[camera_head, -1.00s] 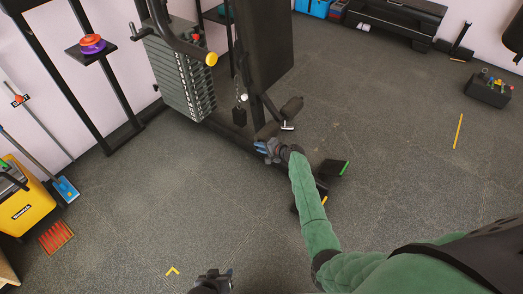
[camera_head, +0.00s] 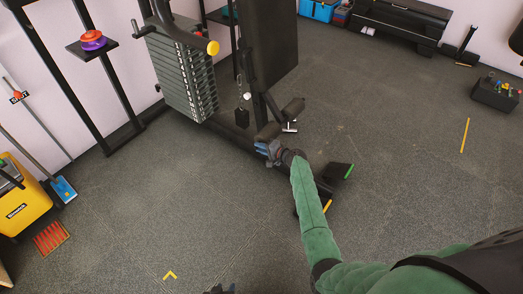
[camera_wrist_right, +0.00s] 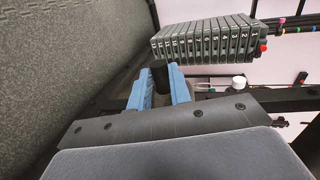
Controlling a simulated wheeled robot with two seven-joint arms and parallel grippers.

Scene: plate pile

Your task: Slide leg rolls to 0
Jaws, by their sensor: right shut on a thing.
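The leg rolls are two dark padded cylinders low on the weight machine: the far roll (camera_head: 293,107) and the near roll (camera_head: 268,132). My right gripper (camera_head: 264,148) is at the lower end of the near roll. In the right wrist view its blue fingers (camera_wrist_right: 160,90) are shut around a dark cylindrical part (camera_wrist_right: 160,74) of the leg rolls. The palm hides much of the contact. My left gripper (camera_head: 220,290) is at the bottom edge of the head view, mostly cut off and apart from the machine.
The machine's weight stack (camera_head: 183,78) with numbered plates stands behind the rolls. A black foot part (camera_head: 335,171) with a green edge lies right of my right forearm. A yellow bucket (camera_head: 20,200) stands at far left.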

